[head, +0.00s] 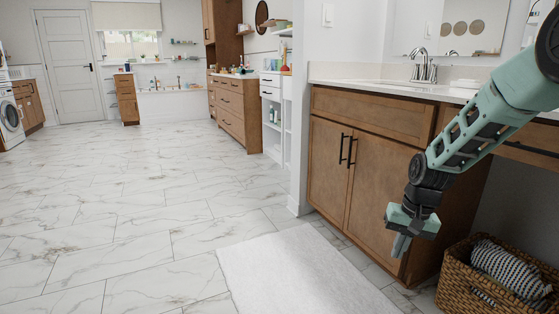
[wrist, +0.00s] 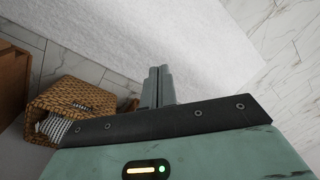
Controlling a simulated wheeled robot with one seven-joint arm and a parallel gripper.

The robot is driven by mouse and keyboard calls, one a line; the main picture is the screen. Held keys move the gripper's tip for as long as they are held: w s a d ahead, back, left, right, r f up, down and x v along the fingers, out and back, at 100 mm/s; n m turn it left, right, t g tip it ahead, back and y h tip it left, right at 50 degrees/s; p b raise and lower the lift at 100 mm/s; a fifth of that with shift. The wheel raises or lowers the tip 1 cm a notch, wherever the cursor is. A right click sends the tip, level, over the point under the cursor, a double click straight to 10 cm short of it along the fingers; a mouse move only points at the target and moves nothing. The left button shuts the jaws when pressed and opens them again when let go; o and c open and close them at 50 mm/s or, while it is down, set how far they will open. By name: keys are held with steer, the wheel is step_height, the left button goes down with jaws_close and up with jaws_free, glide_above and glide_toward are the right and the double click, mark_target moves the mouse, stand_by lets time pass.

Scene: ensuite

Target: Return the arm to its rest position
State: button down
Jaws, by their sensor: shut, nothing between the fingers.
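My gripper (head: 401,244) hangs at the end of my green arm on the right side of the head view. It points down in front of the wooden vanity cabinet (head: 328,165) and above the floor near the white rug (head: 300,270). Its fingers are together and hold nothing. In the wrist view the closed fingers of my gripper (wrist: 158,86) point toward the rug (wrist: 180,40). The arm is stretched out from the upper right, bent downward at the wrist.
A wicker basket (head: 455,290) with a patterned cloth stands at the lower right, below the arm; the basket also shows in the wrist view (wrist: 85,97). The vanity counter (head: 350,84) with a faucet (head: 424,68) lies behind the arm. Open tiled floor (head: 130,210) spreads to the left.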

steer(key=s+a+r+n, duration=0.3)
steer(key=s+a+r, duration=0.3)
steer(key=a, duration=0.4)
steer(key=s+a+r+n, duration=0.1)
steer(key=s+a+n, duration=0.2)
steer(key=s, duration=0.6)
steer(key=s+a+r+n+h, duration=0.1)
steer(key=s+a+r+n, duration=0.15)
steer(key=s, duration=0.55)
steer(key=s+a+n, duration=0.3)
steer(key=s, duration=0.6)
step_height(320, 180, up, 38)
steer(key=w+p, duration=0.1)
steer(key=p, duration=3.7)
steer(key=shift+p, duration=0.35)
steer(key=shift+d, duration=0.1)
